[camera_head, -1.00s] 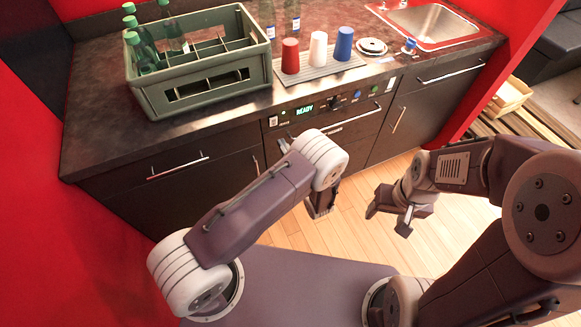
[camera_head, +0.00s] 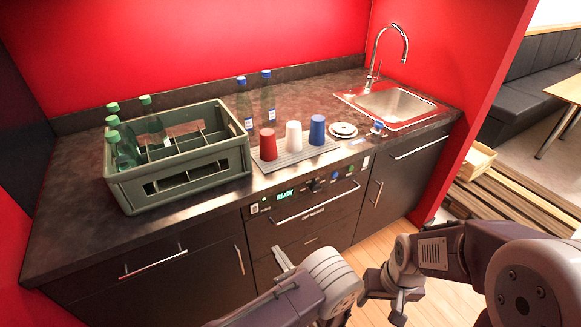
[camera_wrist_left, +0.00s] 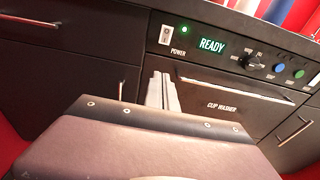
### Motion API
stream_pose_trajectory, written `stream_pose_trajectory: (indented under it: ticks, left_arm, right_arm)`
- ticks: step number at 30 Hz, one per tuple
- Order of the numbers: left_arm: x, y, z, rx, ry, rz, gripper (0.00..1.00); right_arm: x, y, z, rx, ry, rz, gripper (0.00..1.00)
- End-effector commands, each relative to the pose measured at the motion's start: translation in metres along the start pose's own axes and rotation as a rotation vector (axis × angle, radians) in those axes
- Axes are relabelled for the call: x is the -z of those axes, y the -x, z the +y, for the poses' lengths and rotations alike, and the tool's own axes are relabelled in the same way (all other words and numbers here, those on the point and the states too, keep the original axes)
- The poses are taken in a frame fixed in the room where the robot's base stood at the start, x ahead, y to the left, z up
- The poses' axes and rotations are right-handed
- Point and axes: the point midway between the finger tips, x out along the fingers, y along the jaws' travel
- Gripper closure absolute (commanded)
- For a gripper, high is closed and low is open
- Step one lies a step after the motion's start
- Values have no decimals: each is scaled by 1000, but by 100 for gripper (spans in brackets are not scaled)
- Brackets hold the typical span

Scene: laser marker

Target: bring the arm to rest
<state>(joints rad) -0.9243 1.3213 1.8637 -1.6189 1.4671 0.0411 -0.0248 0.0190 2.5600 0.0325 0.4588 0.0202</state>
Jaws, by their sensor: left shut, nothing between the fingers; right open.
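My left arm comes in at the bottom middle of the head view. Its gripper (camera_head: 281,256) is shut and empty, in front of the cup washer (camera_head: 345,201). The left wrist view shows its two pale fingers (camera_wrist_left: 161,90) together, pointing towards the washer front, with no object between them. I cannot tell the exact gap to the front. My right gripper (camera_head: 383,298) is open and empty, low over the wooden floor at the lower right.
Red, white and blue cups stand on a ribbed tray (camera_head: 267,165) on the counter. A green crate (camera_head: 205,185) with bottles stands at left, a sink (camera_head: 395,103) at right. The washer display (camera_wrist_left: 212,46) reads READY. Several dishes lie by the tray.

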Motion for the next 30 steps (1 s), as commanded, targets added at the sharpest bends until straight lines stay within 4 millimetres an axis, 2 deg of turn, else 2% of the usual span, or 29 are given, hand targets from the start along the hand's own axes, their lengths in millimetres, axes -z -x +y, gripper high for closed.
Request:
stream_pose_trajectory:
  ticks: [2, 4, 5, 7, 8, 9, 10, 11, 12, 13, 14, 15, 17, 18, 20, 21, 24, 27, 30]
  left_arm:
    - [-1, -2, 2, -6, 1, 0, 100]
    - [-14, -14, 9, -48, 25, -2, 100]
    - [-27, -23, 11, -76, 57, -5, 100]
    - [-72, -49, 19, -157, 161, -19, 100]
    - [-95, -60, 29, -205, 206, -28, 100]
    - [-124, -74, 51, -288, 268, -40, 100]
    - [-144, -81, 72, -363, 315, -41, 100]
    - [-160, -85, 96, -446, 365, -34, 100]
    - [-177, -87, 130, -565, 438, -16, 100]
    - [-187, -84, 157, -658, 499, 5, 100]
    - [-195, -77, 184, -759, 569, 32, 100]
    - [-200, -63, 218, -898, 677, 77, 100]
    - [-198, -30, 258, -1100, 862, 158, 100]
    - [-192, -4, 273, -1229, 1008, 219, 100]
    - [-178, 36, 276, -1406, 1258, 317, 100]
    - [-168, 58, 266, -1494, 1422, 378, 100]
    - [-148, 91, 226, -1635, 1747, 500, 100]
    - [-134, 102, 195, -1720, 1936, 555, 100]
    - [-134, 94, 176, -1720, 2065, 577, 100]
  right_arm:
    - [0, 1, 0, 0, 0, 0, 37]
    - [1, 6, 0, 0, 0, 0, 37]
    - [1, 8, 0, 0, 0, 0, 37]
    - [2, 16, 0, 0, 0, 0, 37]
    - [2, 19, 0, 0, 0, 0, 37]
    - [2, 23, 0, 0, 0, 0, 37]
    - [3, 26, 0, 0, 0, 0, 37]
    - [3, 28, -1, 0, 0, 0, 37]
    - [3, 32, -1, 0, 0, 0, 37]
    - [4, 35, -1, 0, 0, 0, 37]
    - [4, 38, -1, 0, 0, 0, 37]
    - [4, 43, -1, 0, 0, 0, 37]
    - [5, 48, -1, 0, 0, 0, 37]
    - [5, 52, -1, 0, 0, 0, 37]
    - [6, 56, -1, 0, 0, 0, 37]
    - [6, 57, -1, 0, 0, 0, 37]
    - [6, 56, -1, 0, 0, 0, 37]
    - [6, 55, -1, 0, 0, 0, 37]
    - [6, 55, -1, 0, 0, 0, 37]
